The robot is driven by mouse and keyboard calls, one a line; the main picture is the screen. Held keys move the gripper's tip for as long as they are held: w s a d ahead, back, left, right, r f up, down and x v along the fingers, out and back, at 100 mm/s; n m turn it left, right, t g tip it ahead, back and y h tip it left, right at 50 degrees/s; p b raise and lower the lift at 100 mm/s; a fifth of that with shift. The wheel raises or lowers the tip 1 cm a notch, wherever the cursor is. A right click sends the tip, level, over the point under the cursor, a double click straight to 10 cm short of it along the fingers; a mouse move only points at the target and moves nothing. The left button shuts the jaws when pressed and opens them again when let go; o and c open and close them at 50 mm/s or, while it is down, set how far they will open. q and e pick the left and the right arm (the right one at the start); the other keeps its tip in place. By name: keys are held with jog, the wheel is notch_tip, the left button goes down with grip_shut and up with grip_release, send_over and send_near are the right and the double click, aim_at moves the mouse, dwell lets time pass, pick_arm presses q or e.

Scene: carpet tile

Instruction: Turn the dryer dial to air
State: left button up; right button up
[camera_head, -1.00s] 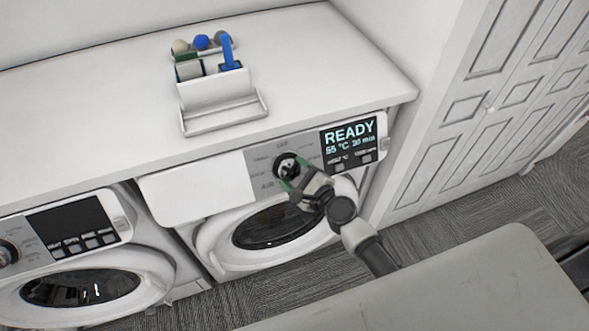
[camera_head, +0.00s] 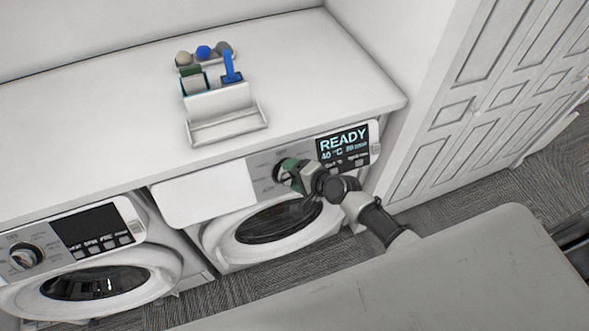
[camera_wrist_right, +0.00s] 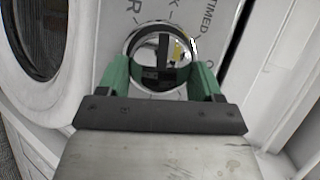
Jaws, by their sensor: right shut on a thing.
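The dryer (camera_head: 205,203) is the right-hand white machine under the counter. Its dial shows in the right wrist view (camera_wrist_right: 160,46) as a round chrome knob with a dark middle and a small yellow mark. Lettering, partly readable as "TIMED", surrounds it. My right gripper (camera_head: 286,174) is at the dial, and its green fingers (camera_wrist_right: 162,82) are shut on it from both sides. In the head view the gripper hides most of the dial. The dryer display (camera_head: 343,146) reads READY and what looks like 40 °C. My left gripper is not in view.
A washer with its own dial (camera_head: 25,256) stands at the left. A white caddy (camera_head: 222,113) with brushes and balls sits on the counter (camera_head: 110,115). A panelled cabinet (camera_head: 480,105) stands close at the right.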

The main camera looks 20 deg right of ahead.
jog(key=n+p, duration=0.1)
jog(key=n+g+p, duration=0.1)
jog(key=n+p, duration=0.1)
jog(key=shift+a+r+h, duration=0.1)
jog(key=shift+r+h, duration=0.25)
jog(key=shift+h, duration=0.05)
jog(key=shift+w+a+n+g+h+p, duration=0.1)
jog(key=shift+n+g+h+p, duration=0.55)
jog(key=shift+n, duration=0.85)
jog(key=shift+f, duration=0.1)
jog(key=o, duration=0.9)
jog(key=shift+s+d+r, duration=0.2)
jog(key=shift+s+r, duration=0.15)
jog(key=shift+r, duration=0.05)
jog(key=b+v, duration=0.1)
jog(key=v, duration=0.8)
jog(key=shift+s+r, duration=0.2)
jog(key=shift+r, duration=0.15)
